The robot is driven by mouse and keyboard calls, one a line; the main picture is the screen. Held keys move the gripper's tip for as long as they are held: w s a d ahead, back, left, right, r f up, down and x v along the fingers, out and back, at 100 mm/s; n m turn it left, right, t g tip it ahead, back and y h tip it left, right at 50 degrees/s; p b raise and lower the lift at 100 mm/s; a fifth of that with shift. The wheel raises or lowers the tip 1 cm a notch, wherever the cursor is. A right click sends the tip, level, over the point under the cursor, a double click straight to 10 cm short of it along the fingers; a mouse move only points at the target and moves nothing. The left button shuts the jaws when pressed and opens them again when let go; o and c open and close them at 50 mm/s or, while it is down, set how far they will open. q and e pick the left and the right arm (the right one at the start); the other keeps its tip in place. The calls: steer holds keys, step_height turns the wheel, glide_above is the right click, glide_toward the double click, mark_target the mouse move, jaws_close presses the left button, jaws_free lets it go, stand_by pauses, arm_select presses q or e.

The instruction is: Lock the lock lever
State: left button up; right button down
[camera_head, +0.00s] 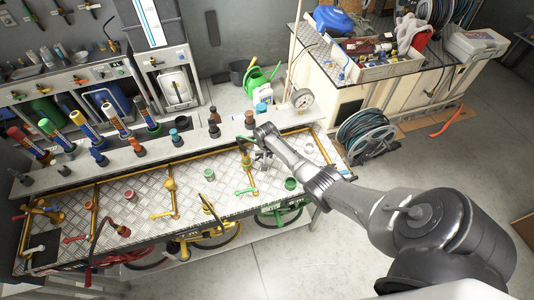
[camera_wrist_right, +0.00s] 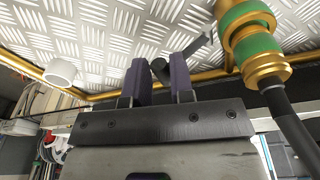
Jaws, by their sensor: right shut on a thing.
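My right arm reaches from the right over the metal-topped bench, and my right gripper (camera_head: 262,161) is at the bench's right part in the head view. In the right wrist view my gripper (camera_wrist_right: 160,77) has its two dark purple fingers close around a small dark round piece, which I take to be part of the lock lever (camera_wrist_right: 194,46). A grey bar of it slants up to the right, towards a brass coupling (camera_wrist_right: 256,35) with green bands. The fingers hide part of the lever. My left gripper is in neither view.
A black hose (camera_wrist_right: 293,125) runs down from the coupling. A white cylinder (camera_wrist_right: 61,72) stands left of the fingers. A hose reel (camera_head: 365,135) stands to the right.

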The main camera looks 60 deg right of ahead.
steer(key=c, duration=1)
jaws_free()
steer(key=r, duration=0.4)
steer(key=a+r, duration=0.1)
steer(key=r, duration=0.8)
steer(key=shift+s+a+r+p, duration=0.35)
steer(key=shift+s+p, duration=0.05)
steer(key=shift+c, duration=0.4)
